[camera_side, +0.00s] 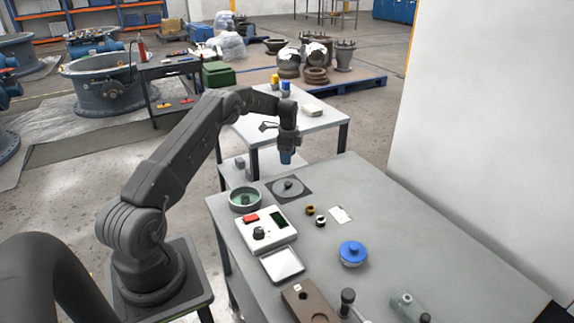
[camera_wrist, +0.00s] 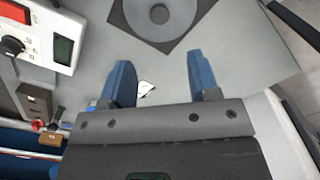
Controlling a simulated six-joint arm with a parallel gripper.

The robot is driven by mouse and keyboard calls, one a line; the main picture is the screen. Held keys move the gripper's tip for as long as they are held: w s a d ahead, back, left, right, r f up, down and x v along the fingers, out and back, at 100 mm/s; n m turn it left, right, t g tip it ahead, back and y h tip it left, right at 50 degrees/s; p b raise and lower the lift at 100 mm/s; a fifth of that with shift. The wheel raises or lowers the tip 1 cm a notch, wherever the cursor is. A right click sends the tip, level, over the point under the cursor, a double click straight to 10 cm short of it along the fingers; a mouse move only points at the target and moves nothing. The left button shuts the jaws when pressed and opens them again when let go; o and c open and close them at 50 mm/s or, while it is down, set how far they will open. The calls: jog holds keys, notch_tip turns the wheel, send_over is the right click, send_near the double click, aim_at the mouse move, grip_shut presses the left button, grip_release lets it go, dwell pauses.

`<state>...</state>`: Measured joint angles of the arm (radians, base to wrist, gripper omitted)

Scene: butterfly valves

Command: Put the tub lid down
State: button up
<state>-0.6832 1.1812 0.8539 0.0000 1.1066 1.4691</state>
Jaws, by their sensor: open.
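The tub lid (camera_side: 287,191), a round grey disc with a knob, lies flat on a dark square mat (camera_side: 302,197) at the table's far left corner. The top edge of the wrist view cuts off the lid (camera_wrist: 160,32) and the mat (camera_wrist: 121,18). The tub (camera_side: 244,206), round with a green inside, stands open just left of the mat. My gripper (camera_side: 287,159) points down above the lid, apart from it. Its two blue fingers (camera_wrist: 160,78) are spread, with nothing between them.
A white scale-like device (camera_side: 270,239) with a red button and dark knob is in front of the tub, with a white tray (camera_side: 282,264) nearer. Small brass and dark rings (camera_side: 310,210) and a white card (camera_side: 340,214) lie right of the mat. A blue knobbed object (camera_side: 352,253) stands further right.

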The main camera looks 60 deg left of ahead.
jog(key=s+d+r+n+t+y, duration=0.1)
jog(key=s+d+r+n, duration=0.1)
jog(key=d+r, duration=0.95)
jog(key=s+d+r+n+t, duration=0.1)
jog(key=s+d+r+n, duration=0.1)
jog(key=d+r, duration=0.95)
jog(key=s+d+r+n+t, duration=0.1)
jog(key=s+d, duration=0.4)
jog(key=s, duration=0.3)
jog(key=s+d+r+n+t, duration=0.1)
jog(key=s+d+n, duration=0.1)
jog(key=s+d, duration=0.4)
jog(key=s+d+r+n+t+h, duration=0.1)
jog(key=s+d, duration=0.4)
jog(key=s, duration=0.6)
jog(key=shift+s+d+r+n+t, duration=0.2)
jog(key=shift+s+r+n+t, duration=0.15)
jog(key=shift+n, duration=0.15)
